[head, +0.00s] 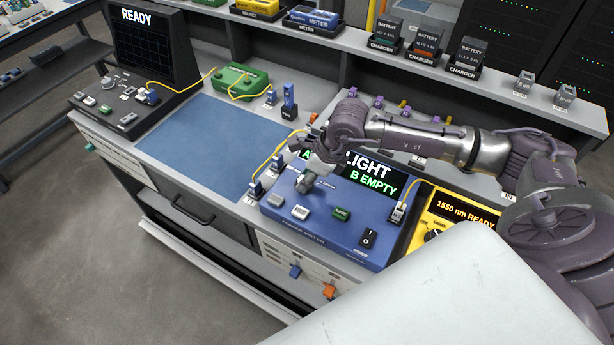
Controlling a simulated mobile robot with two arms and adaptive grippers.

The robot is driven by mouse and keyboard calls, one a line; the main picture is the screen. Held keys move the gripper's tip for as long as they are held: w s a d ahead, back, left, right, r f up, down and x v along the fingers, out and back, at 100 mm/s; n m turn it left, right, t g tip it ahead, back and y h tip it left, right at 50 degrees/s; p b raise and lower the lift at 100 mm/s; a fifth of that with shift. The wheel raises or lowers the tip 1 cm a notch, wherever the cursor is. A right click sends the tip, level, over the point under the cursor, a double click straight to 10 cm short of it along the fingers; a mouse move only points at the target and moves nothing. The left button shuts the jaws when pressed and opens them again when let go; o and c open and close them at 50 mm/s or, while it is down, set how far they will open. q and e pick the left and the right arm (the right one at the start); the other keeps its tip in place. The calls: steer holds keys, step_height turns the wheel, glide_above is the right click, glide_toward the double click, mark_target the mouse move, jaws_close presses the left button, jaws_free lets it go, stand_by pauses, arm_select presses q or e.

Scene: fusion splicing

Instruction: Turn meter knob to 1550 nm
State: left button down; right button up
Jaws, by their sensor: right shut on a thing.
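The blue power meter (325,236) stands at the front right of the bench. Its screen (376,181) is partly covered by my right arm; "LIGHT" and "B EMPTY" can be read. My right gripper (306,180) reaches down from the right to the meter's upper left face and is shut on the meter knob. The fingers hide most of the knob, so its setting cannot be read. My left gripper is not in view.
The yellow source (446,216), right of the meter, reads "1550 nm READY". A blue mat (205,145) lies clear to the left. A black splicer (150,50) reading "READY" and a green case (242,82) stand behind. Yellow fibres run nearby.

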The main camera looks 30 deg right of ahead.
steer(key=o, duration=1.2)
steer(key=shift+c, duration=0.2)
steer(key=shift+d+r, duration=0.1)
steer(key=shift+r, duration=0.05)
steer(key=v, duration=1.1)
steer(key=shift+s+r, duration=0.2)
steer(key=shift+r, duration=0.15)
